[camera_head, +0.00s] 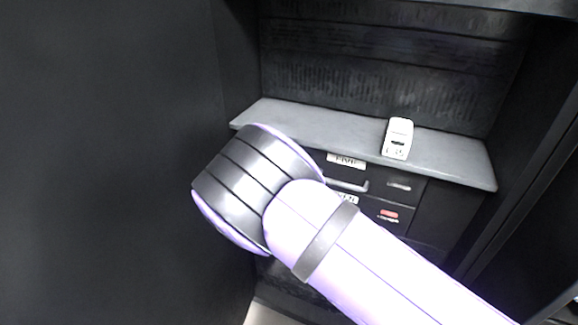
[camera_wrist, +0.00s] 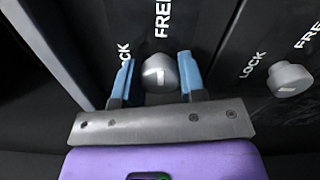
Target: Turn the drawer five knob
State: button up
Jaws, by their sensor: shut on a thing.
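A grey round knob (camera_wrist: 160,74) with a white mark sits between the two blue fingers of my gripper (camera_wrist: 158,78) in the wrist view. The fingers stand on either side of it and my gripper is shut on it; the right finger is close against the knob. White LOCK and FREE labels are printed on the dark panel beside it. No drawer number shows in the wrist view. In the head view, a drawer with a label reading FIVE (camera_head: 346,161) lies under the grey shelf, and my arm hides my gripper and the knob.
A second grey knob (camera_wrist: 290,79) with its own LOCK and FREE labels is to the right in the wrist view. A grey shelf (camera_head: 300,122) holds a white device (camera_head: 398,138). Dark cabinet walls stand at left and right.

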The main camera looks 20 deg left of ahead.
jog(key=shift+m, duration=0.3)
dwell(0.4)
jog(key=o, duration=0.9)
jog(key=s, duration=1)
jog(key=shift+s+a, duration=0.4)
jog(key=shift+s, duration=0.1)
